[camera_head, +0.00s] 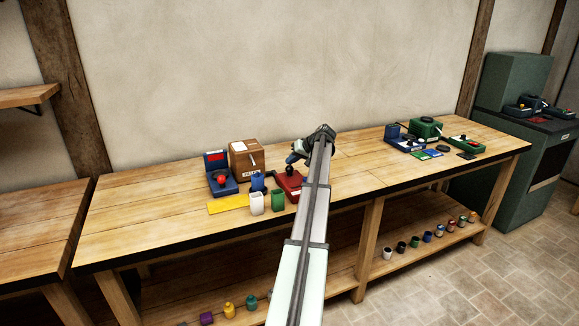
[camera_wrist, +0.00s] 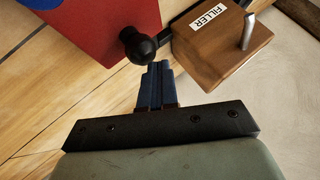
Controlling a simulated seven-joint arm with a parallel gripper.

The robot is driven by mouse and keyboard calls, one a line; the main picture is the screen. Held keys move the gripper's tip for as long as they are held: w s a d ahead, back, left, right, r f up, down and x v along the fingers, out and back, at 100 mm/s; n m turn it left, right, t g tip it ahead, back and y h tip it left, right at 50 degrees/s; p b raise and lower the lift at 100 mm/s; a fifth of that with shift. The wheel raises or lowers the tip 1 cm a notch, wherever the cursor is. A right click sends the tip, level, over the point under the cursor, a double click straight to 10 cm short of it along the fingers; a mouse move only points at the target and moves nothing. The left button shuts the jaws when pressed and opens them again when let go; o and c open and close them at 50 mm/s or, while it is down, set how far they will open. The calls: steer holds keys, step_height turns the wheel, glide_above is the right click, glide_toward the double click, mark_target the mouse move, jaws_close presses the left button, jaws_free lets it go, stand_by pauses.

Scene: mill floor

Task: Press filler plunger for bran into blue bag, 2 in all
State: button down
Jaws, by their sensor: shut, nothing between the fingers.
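The filler (camera_head: 247,147) is a brown wooden box against the wall. In the wrist view this box (camera_wrist: 205,62) carries a FILLER label and a pale metal lever (camera_wrist: 248,32). A blue bag (camera_head: 258,181) stands in front of it in the head view. My gripper (camera_head: 292,158) is over the bench, to the right of the box. In the wrist view its dark blue fingers (camera_wrist: 158,65) are shut and empty, just below a black ball knob (camera_wrist: 138,45) on a red unit (camera_wrist: 90,25). Whether they touch the knob is unclear. Which part is the plunger is unclear.
The red unit (camera_head: 290,187) lies under my gripper. A blue unit with a red button (camera_head: 222,180) stands left of the box. A white bag (camera_head: 257,204), a green bag (camera_head: 278,200) and a yellow mat (camera_head: 228,204) lie in front. Further devices stand at the bench's right end.

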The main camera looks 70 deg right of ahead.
steer(key=shift+f, duration=0.55)
stand_by(0.4)
steer(key=shift+r, duration=1.35)
steer(key=shift+r, duration=0.15)
steer(key=shift+r, duration=2.4)
stand_by(0.7)
step_height(320, 180, up, 4)
steer(key=shift+f, duration=0.1)
steer(key=shift+f, duration=0.15)
stand_by(0.3)
